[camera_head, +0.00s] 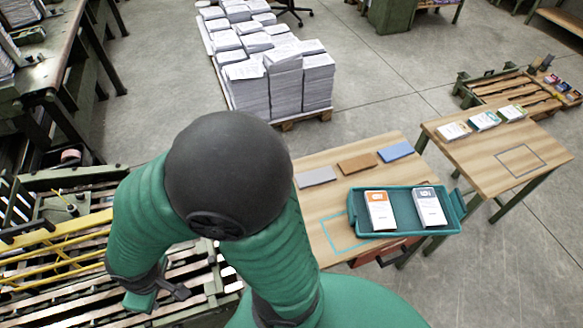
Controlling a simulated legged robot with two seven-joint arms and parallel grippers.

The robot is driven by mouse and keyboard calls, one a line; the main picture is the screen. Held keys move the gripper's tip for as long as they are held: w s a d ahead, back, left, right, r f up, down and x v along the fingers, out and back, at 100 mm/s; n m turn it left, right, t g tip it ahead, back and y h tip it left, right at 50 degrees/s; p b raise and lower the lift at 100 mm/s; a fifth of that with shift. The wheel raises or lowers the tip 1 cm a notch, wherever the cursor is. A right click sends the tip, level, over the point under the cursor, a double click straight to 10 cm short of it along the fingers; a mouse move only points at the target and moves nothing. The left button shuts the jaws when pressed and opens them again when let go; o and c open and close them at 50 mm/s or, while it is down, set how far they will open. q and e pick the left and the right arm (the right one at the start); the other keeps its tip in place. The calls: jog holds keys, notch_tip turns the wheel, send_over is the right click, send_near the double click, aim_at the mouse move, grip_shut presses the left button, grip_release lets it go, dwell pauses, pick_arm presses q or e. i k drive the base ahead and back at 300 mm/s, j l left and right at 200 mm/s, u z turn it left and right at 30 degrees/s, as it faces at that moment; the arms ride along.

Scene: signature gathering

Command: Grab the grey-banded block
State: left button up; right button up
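The grey-banded block (429,207) is a white block with a dark grey band on top. It lies in the right half of a teal tray (451,227) on the wooden table. An orange-banded white block (380,211) lies to its left in the same tray, with a gap between them.
Grey (316,177), brown (357,162) and blue (395,151) pads lie behind the tray. A second table (480,165) at right holds several banded blocks and an empty outline. Paper stacks (268,85) stand behind. A yellow-railed machine (60,245) is at left.

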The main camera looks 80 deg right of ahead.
aim_at(428, 204)
jog(key=z, duration=4.1)
jog(key=i+l+u, duration=0.15)
jog(key=i+u, duration=0.25)
jog(key=i+l+u, duration=0.15)
jog(key=u, duration=0.25)
jog(key=i+l+u, duration=0.3)
jog(key=u, duration=0.15)
